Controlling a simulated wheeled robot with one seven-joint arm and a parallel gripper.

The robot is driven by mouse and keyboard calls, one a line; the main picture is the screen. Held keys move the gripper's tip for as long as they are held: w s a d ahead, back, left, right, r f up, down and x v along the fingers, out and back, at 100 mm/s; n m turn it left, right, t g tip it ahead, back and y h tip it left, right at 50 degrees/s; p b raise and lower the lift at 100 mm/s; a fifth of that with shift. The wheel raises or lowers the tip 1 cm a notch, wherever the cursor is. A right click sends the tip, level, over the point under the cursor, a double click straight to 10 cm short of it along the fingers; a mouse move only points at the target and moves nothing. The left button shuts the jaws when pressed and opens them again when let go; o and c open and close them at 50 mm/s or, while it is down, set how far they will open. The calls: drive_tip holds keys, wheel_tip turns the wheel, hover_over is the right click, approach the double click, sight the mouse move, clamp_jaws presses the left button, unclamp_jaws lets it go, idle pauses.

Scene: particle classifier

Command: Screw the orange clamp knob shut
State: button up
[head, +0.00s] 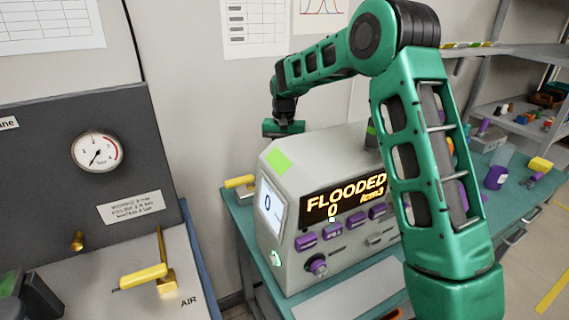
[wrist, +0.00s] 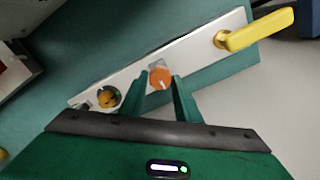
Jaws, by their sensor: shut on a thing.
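The orange clamp knob (wrist: 160,79) is a small round knob with a pale mark on its face, on a light metal plate (wrist: 190,62) in the wrist view. My gripper (wrist: 160,76) has one finger on each side of the knob and is shut on it. In the head view my gripper (head: 284,128) reaches down behind the grey machine, and the knob is hidden there. How tight the knob is cannot be told.
A yellow lever (wrist: 262,29) sits at the plate's right end, and a round brass-coloured fitting (wrist: 108,98) at its left end. The grey machine (head: 325,150) reads "FLOODED 0 /cm3". It stands on the teal bench (head: 243,222).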

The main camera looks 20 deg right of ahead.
drive_tip(key=shift+a+m, duration=0.1)
drive_tip(key=shift+m, duration=0.5)
drive_tip(key=o, duration=1)
drive_tip(key=shift+o, duration=0.2)
wheel_tip(320, 180, up, 11)
drive_tip(key=shift+f, duration=0.15)
